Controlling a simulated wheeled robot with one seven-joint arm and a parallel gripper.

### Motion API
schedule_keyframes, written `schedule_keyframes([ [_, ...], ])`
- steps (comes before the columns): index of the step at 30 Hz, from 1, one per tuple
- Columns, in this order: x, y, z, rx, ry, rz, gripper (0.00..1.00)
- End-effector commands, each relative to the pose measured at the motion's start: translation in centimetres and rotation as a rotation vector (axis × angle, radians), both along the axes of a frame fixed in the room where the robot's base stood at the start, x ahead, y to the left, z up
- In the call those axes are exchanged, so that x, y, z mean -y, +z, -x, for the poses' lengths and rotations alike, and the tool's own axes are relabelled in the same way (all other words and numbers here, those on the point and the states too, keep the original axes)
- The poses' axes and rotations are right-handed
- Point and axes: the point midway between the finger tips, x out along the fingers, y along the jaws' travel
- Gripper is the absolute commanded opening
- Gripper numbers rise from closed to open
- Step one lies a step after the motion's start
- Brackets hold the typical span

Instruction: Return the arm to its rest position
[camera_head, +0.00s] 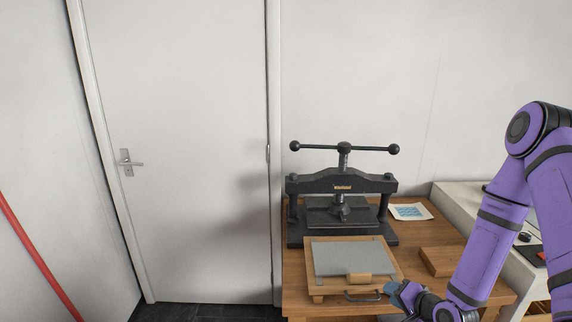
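My purple arm comes in from the right side of the head view and reaches down and left. My gripper (400,293) is at the lower middle right, at the front edge of the wooden table, close to the curved handle of a wooden board (316,286). The gripper is small and partly turned away, so its fingers do not show clearly. I cannot tell whether it touches the handle. A grey sheet (335,257) lies on the board, with a small wooden block (358,279) near its front right.
A black screw press (341,183) stands behind the board on the wooden table (295,297). A printed sheet (410,211) and a wooden box (438,262) lie to the right. A white counter (455,196) is beyond. A closed white door (180,150) is at left, with clear floor before it.

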Motion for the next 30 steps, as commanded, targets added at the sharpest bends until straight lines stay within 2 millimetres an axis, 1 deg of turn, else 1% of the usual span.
schedule_keyframes([
  [1,0.4,1.2,-0.6,0.0,0.019,0.059,0.34],
  [7,1.5,5.3,-1.8,-0.031,0.081,0.271,0.34],
  [12,2.5,9.2,-2.3,-0.06,0.117,0.435,0.34],
  [16,3.2,12.5,-2.2,-0.084,0.136,0.547,0.34],
  [23,3.9,18.7,-1.0,-0.131,0.157,0.715,0.34],
  [26,4.1,21.3,-0.1,-0.155,0.163,0.774,0.34],
  [30,4.2,25.0,1.7,-0.186,0.172,0.844,0.34],
])
